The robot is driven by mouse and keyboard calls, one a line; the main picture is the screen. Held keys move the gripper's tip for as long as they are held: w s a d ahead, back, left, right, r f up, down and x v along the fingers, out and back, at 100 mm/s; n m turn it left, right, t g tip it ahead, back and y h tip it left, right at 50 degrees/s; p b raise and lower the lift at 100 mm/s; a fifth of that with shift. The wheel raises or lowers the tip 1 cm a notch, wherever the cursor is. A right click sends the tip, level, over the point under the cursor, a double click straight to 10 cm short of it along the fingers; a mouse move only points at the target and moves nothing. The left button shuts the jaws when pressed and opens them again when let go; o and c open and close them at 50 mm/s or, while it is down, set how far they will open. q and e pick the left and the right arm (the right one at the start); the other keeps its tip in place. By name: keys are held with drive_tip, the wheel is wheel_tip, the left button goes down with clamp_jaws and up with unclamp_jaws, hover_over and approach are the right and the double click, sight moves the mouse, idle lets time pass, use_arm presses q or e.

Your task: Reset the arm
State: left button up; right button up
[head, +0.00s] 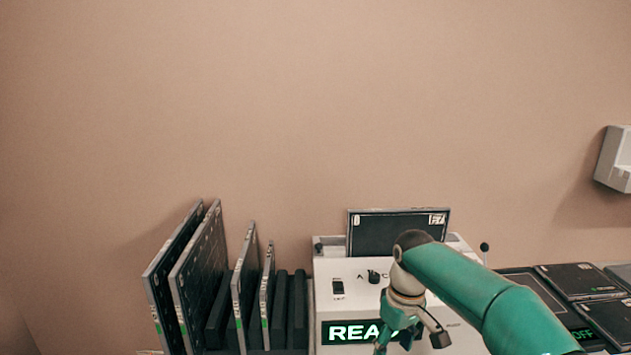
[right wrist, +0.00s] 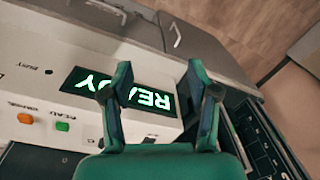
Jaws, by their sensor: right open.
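My right arm (head: 480,295) is green and reaches in from the lower right in the head view. Its gripper (head: 394,343) hangs in front of the white machine and covers part of the lit READY display (head: 347,332). In the right wrist view the same gripper (right wrist: 158,82) has its two fingers spread apart with nothing between them. The display (right wrist: 150,101) shows upside down behind the fingers. I cannot tell whether the fingers touch the machine. My left gripper is not in view.
A dark plate (head: 390,232) stands upright in the top of the white machine (head: 330,275). A rack (head: 298,310) at left holds several upright plates. Flat dark panels (head: 575,280) lie at right. Orange (right wrist: 25,118) and green (right wrist: 62,126) buttons sit on the machine.

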drive_tip(key=s+a+f+m+y, duration=0.15)
drive_tip(key=s+f, duration=0.35)
drive_tip(key=f, duration=0.7)
drive_tip(key=s+a+f+m+y, duration=0.15)
drive_tip(key=s+f, duration=0.25)
drive_tip(key=f, duration=0.7)
drive_tip(key=s+f+m, duration=0.2)
drive_tip(key=s+f, duration=0.2)
drive_tip(key=s, duration=0.5)
drive_tip(key=s+f+m, duration=0.2)
drive_tip(key=s+f, duration=0.2)
drive_tip(key=s, duration=0.6)
drive_tip(key=shift+f+m+t, duration=0.3)
drive_tip(key=shift+f, duration=0.1)
